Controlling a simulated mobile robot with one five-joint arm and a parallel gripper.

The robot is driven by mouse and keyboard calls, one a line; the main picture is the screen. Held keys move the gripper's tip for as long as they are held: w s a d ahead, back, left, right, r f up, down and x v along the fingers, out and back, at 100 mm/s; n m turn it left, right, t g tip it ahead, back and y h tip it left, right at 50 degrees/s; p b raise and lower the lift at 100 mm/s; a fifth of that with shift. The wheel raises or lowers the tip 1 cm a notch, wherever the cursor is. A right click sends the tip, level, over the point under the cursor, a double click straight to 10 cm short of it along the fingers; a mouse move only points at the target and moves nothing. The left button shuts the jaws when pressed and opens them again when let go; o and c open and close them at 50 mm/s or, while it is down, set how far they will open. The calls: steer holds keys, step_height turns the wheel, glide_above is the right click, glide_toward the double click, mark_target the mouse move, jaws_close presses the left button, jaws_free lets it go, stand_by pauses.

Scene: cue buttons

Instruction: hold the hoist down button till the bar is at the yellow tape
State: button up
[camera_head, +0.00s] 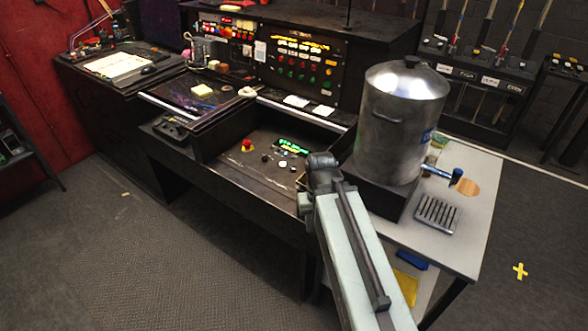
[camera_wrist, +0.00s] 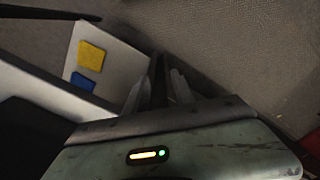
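I cannot read which control is hoist down. No hoist bar shows. A yellow tape cross (camera_head: 520,271) lies on the floor at the right. My arm reaches up to the desk's right front edge. In the wrist view, my gripper (camera_wrist: 160,78) has both fingers close together with a dark strip between them, so its opening is unclear. It touches no button there.
A yellow cloth (camera_wrist: 91,56) and a blue one (camera_wrist: 83,82) lie on a pale shelf beneath. An upright panel of lit buttons (camera_head: 300,62) stands behind. Front floor is clear.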

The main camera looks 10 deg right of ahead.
jaws_close()
steer(key=shift+a, duration=0.15)
stand_by(1.7)
